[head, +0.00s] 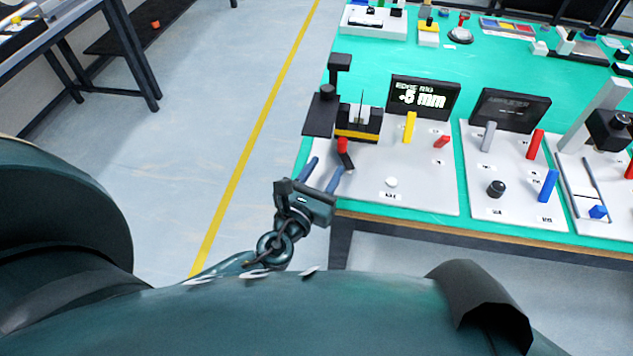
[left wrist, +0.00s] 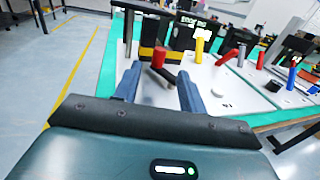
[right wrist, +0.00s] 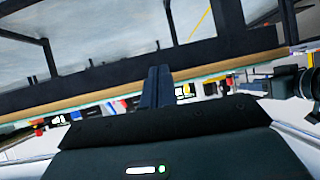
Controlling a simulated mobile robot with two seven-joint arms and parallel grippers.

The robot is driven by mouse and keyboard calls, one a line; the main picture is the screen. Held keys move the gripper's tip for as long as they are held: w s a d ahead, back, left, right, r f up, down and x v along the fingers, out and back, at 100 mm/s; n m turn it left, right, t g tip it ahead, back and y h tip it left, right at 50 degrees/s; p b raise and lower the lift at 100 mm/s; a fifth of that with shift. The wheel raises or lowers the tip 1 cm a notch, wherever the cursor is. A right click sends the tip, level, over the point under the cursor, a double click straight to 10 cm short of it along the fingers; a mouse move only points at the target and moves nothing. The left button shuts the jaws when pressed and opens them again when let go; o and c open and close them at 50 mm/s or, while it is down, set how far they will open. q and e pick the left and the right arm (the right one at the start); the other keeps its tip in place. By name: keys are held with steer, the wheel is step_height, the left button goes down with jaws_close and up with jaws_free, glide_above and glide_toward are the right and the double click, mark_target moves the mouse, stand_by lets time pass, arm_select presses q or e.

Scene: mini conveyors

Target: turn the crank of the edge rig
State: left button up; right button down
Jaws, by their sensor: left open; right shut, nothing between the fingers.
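The edge rig (head: 375,175) is a white panel at the table's left edge. Its dark display (head: 423,97) reads "EDGE RIG" and about 5 mm. Its crank has a red knob (head: 342,146) on a dark arm (head: 346,161), below a black and yellow block (head: 358,124). My left gripper (head: 325,172) is open, with its blue fingers just in front of the crank. In the left wrist view the red knob (left wrist: 158,57) shows beyond and between the open fingers (left wrist: 155,85), apparently not gripped. My right gripper (right wrist: 158,88) is shut and empty; the head view does not show it.
The panel also carries a yellow lever (head: 410,127), a red lever (head: 441,142) and a white button (head: 391,182). A second panel (head: 515,200) with levers and a knob stands to the right. Open floor (head: 215,130) lies left of the table.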

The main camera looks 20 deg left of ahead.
arm_select(q)
steer(key=s, duration=0.3)
steer(key=shift+s, duration=0.2)
arm_select(e)
steer(key=shift+a+r, duration=0.2)
